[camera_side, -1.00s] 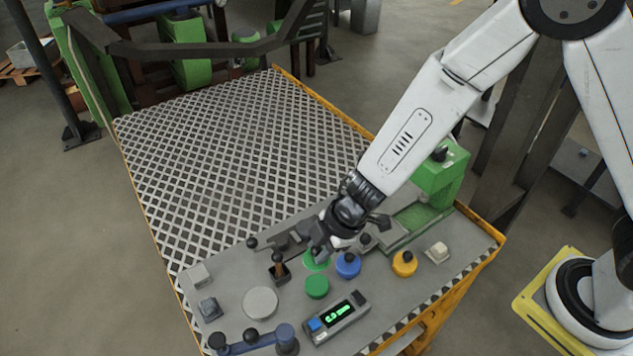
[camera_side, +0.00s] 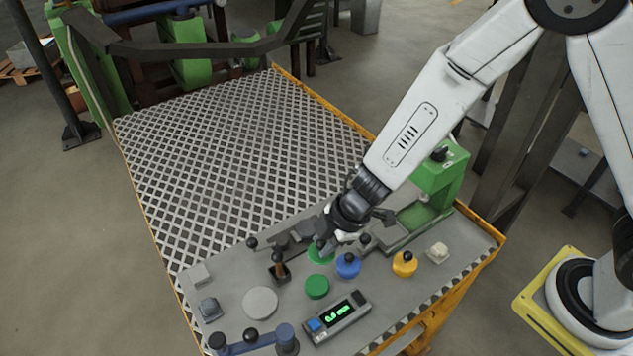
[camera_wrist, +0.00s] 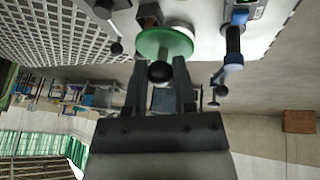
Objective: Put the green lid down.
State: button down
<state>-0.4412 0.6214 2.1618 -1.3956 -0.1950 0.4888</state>
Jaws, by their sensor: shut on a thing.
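The green lid (camera_side: 321,255) is a round green disc with a black knob. In the side view it is under my gripper (camera_side: 326,240), partly hidden by it. In the wrist view the lid (camera_wrist: 160,42) is at the ends of the fingers, its black knob between them. My gripper (camera_wrist: 159,80) is shut on the lid's knob. The lid is over the grey end of the table; I cannot tell whether its underside touches anything. A second green disc (camera_side: 317,287) lies on the grey surface just in front of it.
A blue lid (camera_side: 347,267) with a black knob is close to the right of the green lid, and a yellow one (camera_side: 404,264) is further right. A grey disc (camera_side: 260,302) lies front left. A display box (camera_side: 337,317) stands in front. The patterned tabletop (camera_side: 240,160) is clear.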

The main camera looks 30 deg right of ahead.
jog(key=w+d+r+m+t+h, duration=0.1)
jog(key=d+m, duration=0.3)
jog(key=d, duration=1.2)
jog(key=w+f, duration=0.2)
jog(key=w, duration=0.2)
jog(key=w+f, duration=0.3)
jog(key=w, duration=0.1)
jog(key=w+a+f, duration=0.1)
jog(key=w+f, duration=0.2)
jog(key=w, duration=0.2)
jog(key=shift+f, duration=0.1)
jog(key=shift+w+f, duration=0.45)
jog(key=shift+f, duration=0.05)
jog(key=shift+f, duration=0.1)
jog(key=shift+w+f, duration=0.2)
jog(key=shift+f, duration=1.55)
jog(key=shift+f, duration=0.1)
